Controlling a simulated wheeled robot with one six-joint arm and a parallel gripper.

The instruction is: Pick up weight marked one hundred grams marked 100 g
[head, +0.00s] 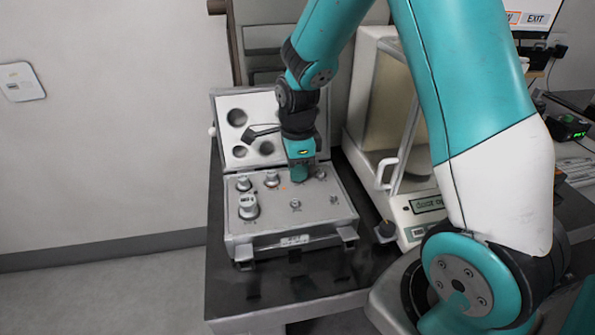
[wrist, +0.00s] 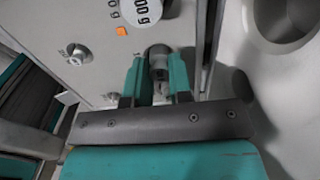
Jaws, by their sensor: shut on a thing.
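My gripper (head: 299,176) points down over the back part of the open weight box (head: 275,225) in the head view. In the wrist view its two teal fingers (wrist: 158,76) are shut on a small grey metal weight (wrist: 158,54), which stands between them at the box's top panel. The marking of this weight cannot be read, and the fingers hide part of it. I cannot tell whether it is clear of its seat. A larger weight (wrist: 141,9) with "000 g" showing is close by, with an orange mark beside it.
Other weights stand in the box, including a large one (head: 249,208) at front left and a small one (head: 295,204) near the middle. The open lid (head: 236,146) rises behind. A glass-sided balance (head: 430,212) stands close on the right. The dark table (head: 285,283) is clear in front.

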